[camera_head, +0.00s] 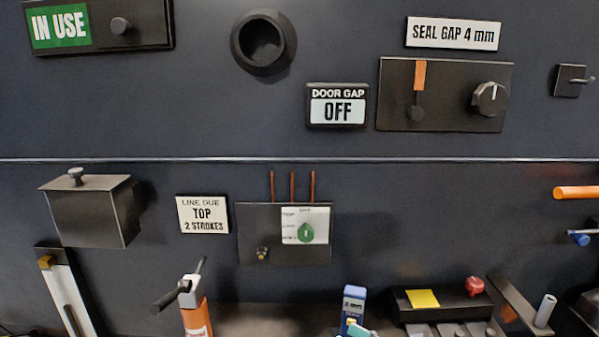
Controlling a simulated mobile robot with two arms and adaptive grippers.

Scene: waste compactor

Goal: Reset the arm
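Neither of my grippers can be made out in the head view. The view faces a dark wall with controls. A dark plate (390,112) carries an orange-tipped lever (419,85) and a round black knob (489,99) with a white mark. Left of it a display (337,106) reads "DOOR GAP OFF". A green "IN USE" sign (60,28) is at the top left beside a small knob (121,26).
Below stand an orange tool with a black handle (195,315), a blue device (353,305) and a dark tray (445,312) with a yellow note and red knob. A lidded box (85,215) juts out at left.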

